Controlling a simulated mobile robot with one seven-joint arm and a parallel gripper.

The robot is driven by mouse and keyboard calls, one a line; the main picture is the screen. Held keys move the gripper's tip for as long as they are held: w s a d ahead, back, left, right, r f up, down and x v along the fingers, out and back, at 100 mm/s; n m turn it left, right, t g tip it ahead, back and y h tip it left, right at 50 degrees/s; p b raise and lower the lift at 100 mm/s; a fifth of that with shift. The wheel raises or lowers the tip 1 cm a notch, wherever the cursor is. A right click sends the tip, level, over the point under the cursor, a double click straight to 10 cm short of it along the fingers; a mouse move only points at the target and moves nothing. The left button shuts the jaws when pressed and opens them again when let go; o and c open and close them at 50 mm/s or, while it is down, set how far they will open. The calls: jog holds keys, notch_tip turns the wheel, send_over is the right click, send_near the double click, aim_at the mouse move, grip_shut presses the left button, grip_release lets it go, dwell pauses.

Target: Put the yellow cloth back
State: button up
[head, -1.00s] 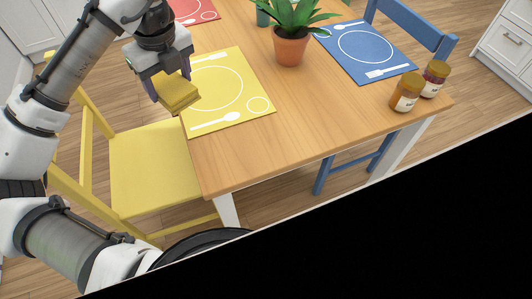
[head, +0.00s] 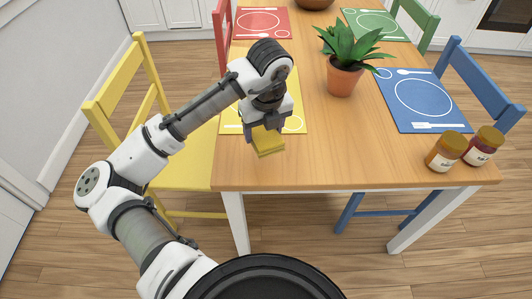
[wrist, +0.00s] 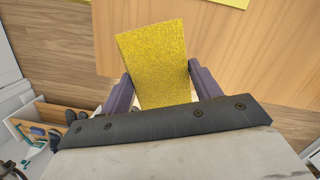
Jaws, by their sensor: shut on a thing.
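The yellow cloth (head: 267,142) is a folded, thick pad held between the fingers of my gripper (head: 266,130). In the head view it hangs over the table near its front left part, in front of the yellow placemat (head: 293,122). In the wrist view the cloth (wrist: 156,62) sits between the two dark fingers of my gripper (wrist: 158,88), with the table edge behind it. My arm hides part of the yellow placemat. I cannot tell the exact height of the cloth above the table.
The wooden table (head: 340,160) has a potted plant (head: 345,78), a blue placemat (head: 423,100) and two jars (head: 446,152) on it. A yellow chair (head: 180,165) stands at the left, a blue chair (head: 478,85) at the right. The front middle of the table is clear.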

aim_at(266, 136)
jog(key=shift+f, duration=4.8)
jog(key=o, duration=1)
jog(key=r, duration=0.4)
jog(key=s+r, duration=0.1)
jog(key=r, duration=0.7)
jog(key=shift+s+d+r+b, duration=0.1)
jog(key=shift+s+d+b, duration=0.25)
